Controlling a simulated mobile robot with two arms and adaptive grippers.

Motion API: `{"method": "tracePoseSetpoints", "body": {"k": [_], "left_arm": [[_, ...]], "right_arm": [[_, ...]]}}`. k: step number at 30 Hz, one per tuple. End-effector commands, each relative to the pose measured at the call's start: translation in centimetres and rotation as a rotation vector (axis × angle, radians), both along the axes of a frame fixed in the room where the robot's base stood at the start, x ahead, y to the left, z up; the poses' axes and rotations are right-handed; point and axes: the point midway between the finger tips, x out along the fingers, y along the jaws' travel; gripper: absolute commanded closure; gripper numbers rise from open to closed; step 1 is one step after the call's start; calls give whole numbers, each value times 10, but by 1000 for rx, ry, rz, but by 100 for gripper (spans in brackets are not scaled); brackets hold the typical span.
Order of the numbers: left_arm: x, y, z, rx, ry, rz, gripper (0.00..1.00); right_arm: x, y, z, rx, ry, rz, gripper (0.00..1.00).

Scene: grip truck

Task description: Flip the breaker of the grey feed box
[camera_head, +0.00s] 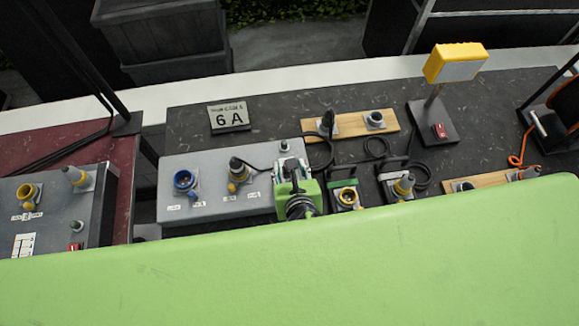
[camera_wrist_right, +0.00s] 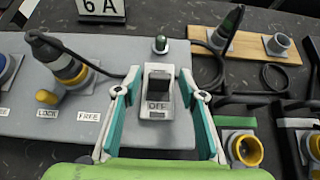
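The grey feed box (camera_head: 215,155) lies on the dark table left of centre in the head view. Its breaker (camera_wrist_right: 157,82) shows in the right wrist view as a black rocker in a light housing, with the word OFF below it. My right gripper (camera_head: 291,168) is over the right end of the box and hides most of the breaker in the head view. In the right wrist view its fingers (camera_wrist_right: 160,76) are apart, one on each side of the breaker. I cannot tell whether the tips touch the housing. My left gripper is not in view.
The box also carries a blue socket (camera_head: 185,181), a grey and yellow plug (camera_head: 238,170) and a small green lamp (camera_wrist_right: 160,44). A 6A sign (camera_head: 229,117) stands behind it. Wooden socket boards (camera_head: 350,124), cables and a yellow lamp (camera_head: 455,62) are to the right.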

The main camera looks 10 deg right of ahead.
Motion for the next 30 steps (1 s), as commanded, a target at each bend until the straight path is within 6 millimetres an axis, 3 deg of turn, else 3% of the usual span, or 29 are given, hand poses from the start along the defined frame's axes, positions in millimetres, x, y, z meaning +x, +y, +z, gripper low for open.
{"method": "tracePoseSetpoints", "body": {"k": [8,24,30], "left_arm": [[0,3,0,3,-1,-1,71],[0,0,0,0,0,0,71],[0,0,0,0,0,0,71]], "right_arm": [[-4,1,3,2,-1,1,62],[-84,0,59,1,3,2,62],[-96,0,69,0,1,0,62]]}}
